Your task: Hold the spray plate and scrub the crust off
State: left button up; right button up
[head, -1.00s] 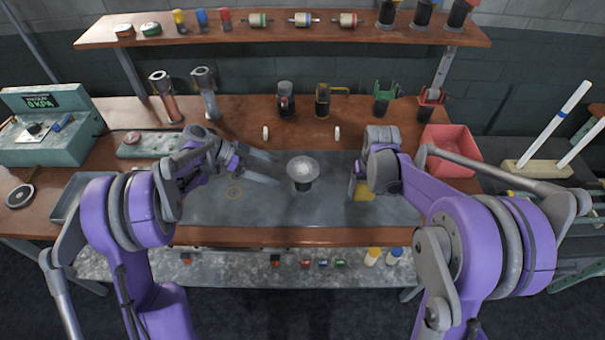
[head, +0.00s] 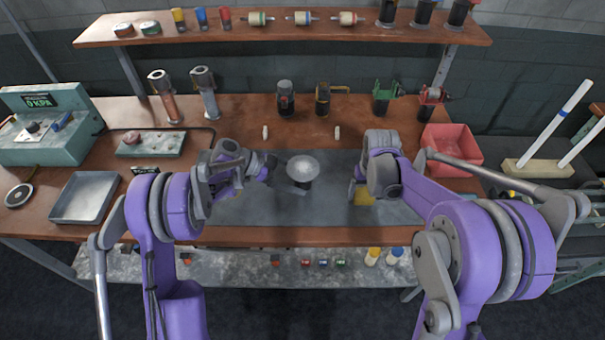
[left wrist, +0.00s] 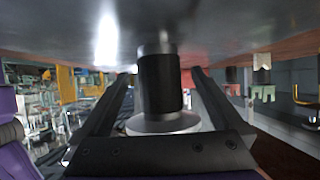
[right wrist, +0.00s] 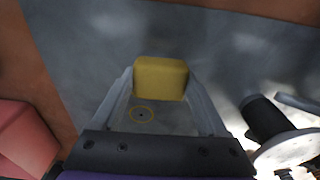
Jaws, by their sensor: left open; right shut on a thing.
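The spray plate (head: 303,167), a speckled grey disc on a black stem, stands upright at the middle of the grey mat. In the left wrist view its black stem (left wrist: 160,85) is between the two fingers of my left gripper (left wrist: 162,74), which are open with some room at each side. The disc's crust is hard to make out. My right gripper (right wrist: 160,85) is shut on a yellow scrub block (right wrist: 160,73), held right of the plate. The plate's disc (right wrist: 288,150) also shows in the right wrist view.
The grey mat (head: 330,212) is mostly clear around the plate. Two small white pegs (head: 337,132) stand behind it. A red bin (head: 452,147) is at the right, an empty metal tray (head: 85,197) at the left. Several tools and canisters line the back.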

pick_arm(q)
jog(key=shift+s+d+f, duration=0.15)
jog(key=shift+d+f, duration=0.05)
jog(key=shift+d, duration=0.25)
jog(key=shift+w, duration=0.2)
jog(key=c, duration=1.1)
